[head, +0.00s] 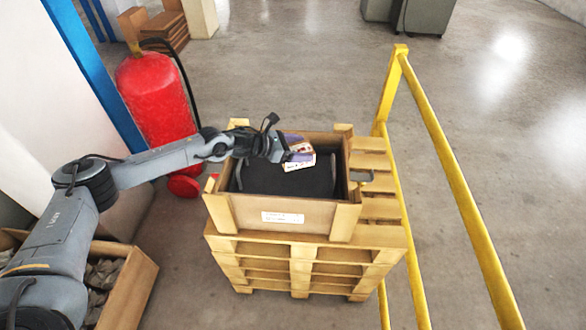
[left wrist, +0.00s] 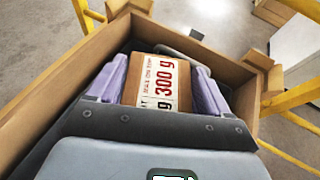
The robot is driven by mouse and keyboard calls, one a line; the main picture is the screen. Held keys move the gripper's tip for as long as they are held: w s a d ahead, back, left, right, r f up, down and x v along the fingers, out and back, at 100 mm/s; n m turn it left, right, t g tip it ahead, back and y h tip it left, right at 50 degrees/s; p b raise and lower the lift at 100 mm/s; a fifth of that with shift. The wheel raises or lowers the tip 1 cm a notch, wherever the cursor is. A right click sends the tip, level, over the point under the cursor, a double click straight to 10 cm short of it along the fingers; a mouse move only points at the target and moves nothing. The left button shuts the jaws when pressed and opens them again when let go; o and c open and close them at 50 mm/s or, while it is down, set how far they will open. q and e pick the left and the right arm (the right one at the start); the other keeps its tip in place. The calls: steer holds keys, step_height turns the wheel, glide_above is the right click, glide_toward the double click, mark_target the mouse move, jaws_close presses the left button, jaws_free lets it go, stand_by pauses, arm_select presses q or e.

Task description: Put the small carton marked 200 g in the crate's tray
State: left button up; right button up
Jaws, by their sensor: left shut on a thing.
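My left gripper (head: 287,150) reaches in from the left over the wooden crate (head: 240,212). Its purple-padded fingers (left wrist: 160,92) are shut on a small brown carton (left wrist: 180,64), one pad on each side. In the head view the carton (head: 299,163) is tilted, over the dark tray (head: 285,182) inside the crate. I cannot tell whether it touches the tray. My right gripper is not in view.
The crate stands on stacked wooden pallets (head: 300,262). A yellow railing (head: 440,150) runs along the right. A red fire extinguisher (head: 155,95) stands behind at the left. An open box of grey pieces (head: 125,290) is at the lower left.

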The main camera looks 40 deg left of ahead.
arm_select(q)
steer(key=f, duration=0.5)
steer(key=shift+s+f+b, duration=0.15)
steer(key=shift+s+b, duration=0.05)
steer(key=shift+b, duration=0.15)
steer(key=shift+f+b, duration=0.4)
steer(key=shift+f, duration=1.55)
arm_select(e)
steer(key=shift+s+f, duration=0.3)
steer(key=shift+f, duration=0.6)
arm_select(q)
steer(key=shift+w, duration=0.1)
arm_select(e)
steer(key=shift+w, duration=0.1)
arm_select(q)
steer(key=shift+f, duration=0.15)
steer(key=o, duration=1.1)
steer(key=shift+r, duration=0.2)
